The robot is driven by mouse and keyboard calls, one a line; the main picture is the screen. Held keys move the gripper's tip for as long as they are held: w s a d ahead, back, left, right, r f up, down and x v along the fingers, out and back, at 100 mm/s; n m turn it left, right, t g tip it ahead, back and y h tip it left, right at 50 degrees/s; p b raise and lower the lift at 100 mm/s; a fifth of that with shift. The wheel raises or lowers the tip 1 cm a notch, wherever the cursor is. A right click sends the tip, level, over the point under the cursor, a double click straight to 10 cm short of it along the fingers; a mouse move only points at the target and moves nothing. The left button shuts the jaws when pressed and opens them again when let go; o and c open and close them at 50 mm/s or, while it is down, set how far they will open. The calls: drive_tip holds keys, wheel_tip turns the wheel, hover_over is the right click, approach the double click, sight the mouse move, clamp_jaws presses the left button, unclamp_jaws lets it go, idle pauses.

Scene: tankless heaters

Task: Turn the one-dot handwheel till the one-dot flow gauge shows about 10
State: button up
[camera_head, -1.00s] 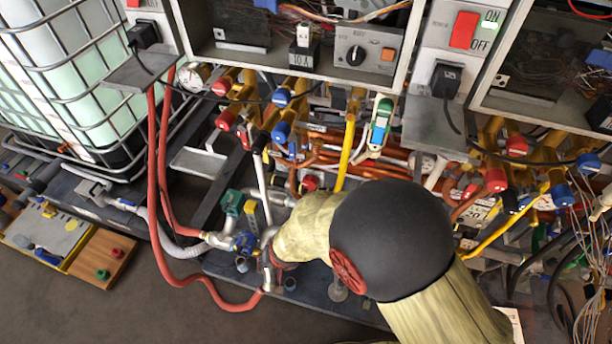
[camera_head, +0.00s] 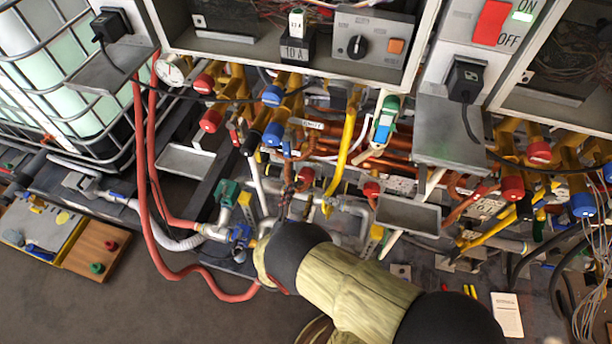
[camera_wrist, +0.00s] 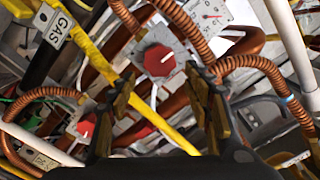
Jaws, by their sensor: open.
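A red faceted handwheel (camera_wrist: 158,60) sits on a pale plate in the wrist view, ahead of my gripper and between the lines of its fingers. A white gauge (camera_wrist: 211,15) with a red needle is just above and right of it; its reading is too small to tell. A second red handwheel (camera_wrist: 86,126) is at lower left, partly behind a finger. I cannot make out dot marks on any of them. My gripper (camera_wrist: 160,103) is open and empty, apart from the wheel. In the head view my gripper (camera_head: 290,190) is small and dark, among the pipes near a red knob (camera_head: 306,175).
A yellow pipe (camera_wrist: 130,85) crosses diagonally close to the fingers. Copper corrugated hoses (camera_wrist: 262,66) curve at the right, and a white pipe (camera_wrist: 293,50) runs beyond. A grey tray (camera_head: 408,215) juts out right of my gripper. Open floor (camera_head: 180,315) lies at the front left.

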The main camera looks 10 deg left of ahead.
sight(307, 178)
drive_tip(key=w, duration=0.2)
drive_tip(key=w+b, duration=0.1)
drive_tip(key=w, duration=0.1)
drive_tip(key=w+d+b, duration=0.1)
drive_tip(key=w, duration=0.1)
drive_tip(key=shift+w+f, duration=0.1)
drive_tip(key=shift+w, duration=0.75)
drive_tip(key=c, duration=0.3)
drive_tip(key=c, duration=0.6)
